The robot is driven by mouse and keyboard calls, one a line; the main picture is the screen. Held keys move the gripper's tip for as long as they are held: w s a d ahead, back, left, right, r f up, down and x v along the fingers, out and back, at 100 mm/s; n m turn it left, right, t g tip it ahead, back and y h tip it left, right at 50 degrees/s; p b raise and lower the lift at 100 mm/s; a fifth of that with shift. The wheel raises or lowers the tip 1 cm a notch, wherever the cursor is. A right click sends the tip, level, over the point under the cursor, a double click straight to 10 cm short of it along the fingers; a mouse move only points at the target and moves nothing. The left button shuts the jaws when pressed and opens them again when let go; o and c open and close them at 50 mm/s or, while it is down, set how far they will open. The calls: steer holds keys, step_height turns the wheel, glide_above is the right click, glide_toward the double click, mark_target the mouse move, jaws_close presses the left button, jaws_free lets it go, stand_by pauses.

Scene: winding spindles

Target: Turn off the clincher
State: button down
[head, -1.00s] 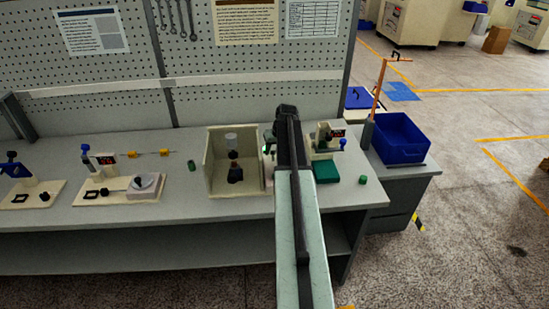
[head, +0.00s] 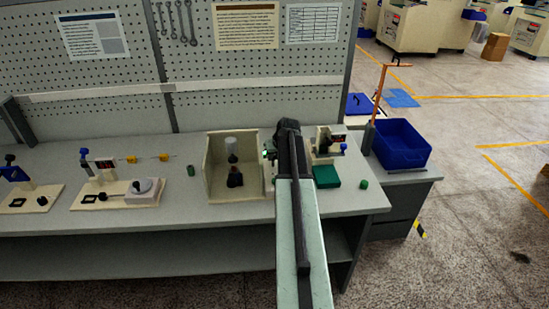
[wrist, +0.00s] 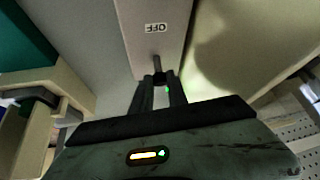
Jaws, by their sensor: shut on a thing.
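A grey switch box (wrist: 152,20) with an upside-down OFF label fills the top middle of the wrist view. A thin dark lever (wrist: 157,63) sticks out of it toward me. My gripper (wrist: 161,80) is shut on the lever's end, with a finger on each side. A small green glow shows at the fingers. In the head view my arm hides the gripper and most of the box. The beige open-fronted enclosure (head: 209,180), holding a dark fixture (head: 235,180) under a clear cylinder, stands just left of my arm. A green light shows at its right edge.
Right of my arm stand a small beige press (head: 322,148), a green pad (head: 326,177) and a blue bin (head: 400,145). More bench fixtures (head: 120,180) stand at the left. A pegboard rises behind the bench. The bench front left of my arm is clear.

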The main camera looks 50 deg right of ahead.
steer(key=s+a+f+t+h+b, duration=0.1)
steer(key=b, duration=0.2)
steer(key=s+a+t+h+b, duration=0.1)
steer(key=t+b, duration=0.1)
steer(key=b, duration=0.2)
steer(key=shift+s+f+t+h, duration=0.15)
steer(key=shift+f+t+h, duration=0.15)
steer(key=shift+f+h, duration=0.1)
steer(key=b, duration=0.1)
steer(key=t+h+b, duration=0.1)
steer(key=b, duration=0.1)
steer(key=shift+s+a+n, duration=0.2)
steer(key=shift+n, duration=0.1)
steer(key=shift+s+t+b, duration=0.1)
steer(key=shift+t+b, duration=0.3)
steer(key=shift+b, duration=0.25)
steer(key=shift+r, duration=0.15)
steer(key=c, duration=1.3)
jaws_free()
steer(key=shift+a+r, duration=0.1)
